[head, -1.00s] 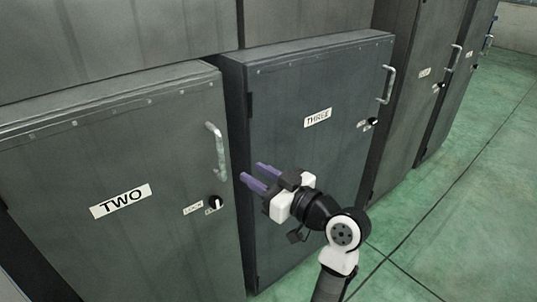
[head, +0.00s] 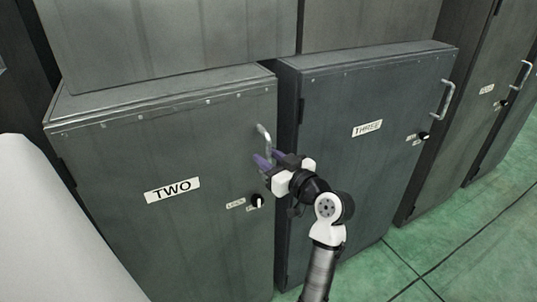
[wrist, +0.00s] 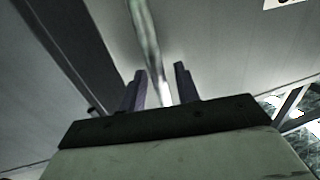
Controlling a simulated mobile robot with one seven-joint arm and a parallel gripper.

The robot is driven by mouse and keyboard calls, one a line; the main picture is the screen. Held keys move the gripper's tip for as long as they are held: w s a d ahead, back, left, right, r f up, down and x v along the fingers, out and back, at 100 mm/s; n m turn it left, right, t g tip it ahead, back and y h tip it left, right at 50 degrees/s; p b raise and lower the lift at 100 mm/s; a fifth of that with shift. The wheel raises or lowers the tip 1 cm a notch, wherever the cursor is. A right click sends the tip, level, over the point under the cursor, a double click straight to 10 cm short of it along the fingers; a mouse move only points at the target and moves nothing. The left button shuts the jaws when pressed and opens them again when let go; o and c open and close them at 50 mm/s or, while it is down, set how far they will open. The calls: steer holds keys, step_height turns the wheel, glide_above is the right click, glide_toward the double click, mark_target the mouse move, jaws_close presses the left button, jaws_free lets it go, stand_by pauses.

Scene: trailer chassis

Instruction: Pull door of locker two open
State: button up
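Locker two's door (head: 130,215) is grey, carries a "TWO" label (head: 172,190), and looks closed. Its metal bar handle (head: 263,135) is at the door's upper right; the lower part is hidden behind my gripper. A black knob (head: 257,201) sits below it. My gripper (head: 268,158) has purple fingers and is at the handle's lower part. In the wrist view the fingers (wrist: 160,88) are apart, and the handle (wrist: 147,45) runs down into the gap between them. I cannot tell whether the fingers touch it.
Locker three (head: 350,180), closed, stands just right, with its own handle (head: 448,98). More lockers stand farther right. Green floor (head: 460,260) is clear at the lower right. A smooth white surface (head: 45,220) fills the left edge.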

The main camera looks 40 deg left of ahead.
steer(key=shift+a, duration=0.2)
steer(key=shift+c, duration=0.2)
jaws_close()
steer(key=shift+s+d, duration=0.1)
